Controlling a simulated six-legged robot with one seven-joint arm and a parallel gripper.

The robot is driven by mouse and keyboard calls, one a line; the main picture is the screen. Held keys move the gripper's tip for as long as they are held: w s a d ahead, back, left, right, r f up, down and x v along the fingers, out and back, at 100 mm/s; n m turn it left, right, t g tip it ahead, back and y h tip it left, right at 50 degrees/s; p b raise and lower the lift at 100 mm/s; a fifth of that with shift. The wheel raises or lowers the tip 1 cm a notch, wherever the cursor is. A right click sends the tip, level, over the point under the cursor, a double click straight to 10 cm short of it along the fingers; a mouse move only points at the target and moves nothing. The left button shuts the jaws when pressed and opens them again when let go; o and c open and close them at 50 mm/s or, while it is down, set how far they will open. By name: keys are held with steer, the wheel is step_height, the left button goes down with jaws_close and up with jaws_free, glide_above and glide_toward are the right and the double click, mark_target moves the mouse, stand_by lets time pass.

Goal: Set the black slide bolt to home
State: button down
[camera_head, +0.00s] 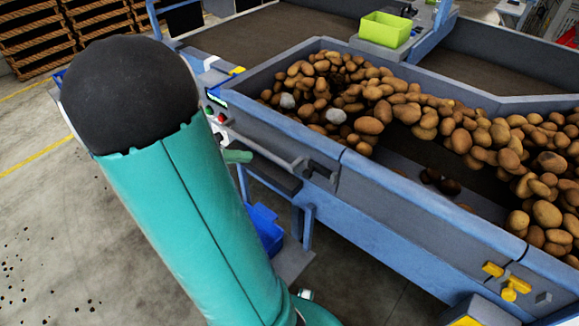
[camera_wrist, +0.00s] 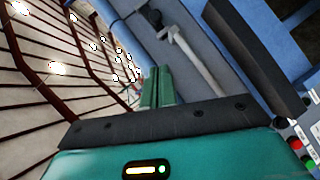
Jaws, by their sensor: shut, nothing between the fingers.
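A dark fitting (camera_head: 320,172) on the side of the blue-grey grader looks like the black slide bolt. It sits at the right end of a pale grey rod (camera_head: 268,148). The wrist view shows the same rod (camera_wrist: 200,62) running up to a dark grey knob (camera_wrist: 172,30). I cannot tell the bolt's position or any home mark. My gripper (camera_head: 238,157) shows as a green tip left of the fitting, near the rod, mostly hidden behind my arm. In the wrist view its green fingers (camera_wrist: 157,86) are together and empty, seemingly apart from the rod.
A black bar (camera_wrist: 255,55) lies close to the gripper in the wrist view. Red and green buttons (camera_head: 210,114) are left of the rod. Potatoes (camera_head: 400,105) fill the grader's bed. A blue bin (camera_head: 264,228) stands below. Yellow fittings (camera_head: 508,285) are at front right.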

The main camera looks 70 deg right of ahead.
glide_toward(292, 169)
steer(key=s+d+r, duration=0.1)
steer(key=s+d, duration=0.3)
steer(key=s, duration=0.1)
steer(key=s+f, duration=0.1)
steer(key=s, duration=0.1)
steer(key=shift+s+f, duration=0.15)
steer(key=shift+f, duration=0.1)
steer(key=shift+s+a+f, duration=0.15)
steer(key=shift+s+f, duration=0.1)
steer(key=shift+s, duration=0.15)
steer(key=shift+s, duration=0.1)
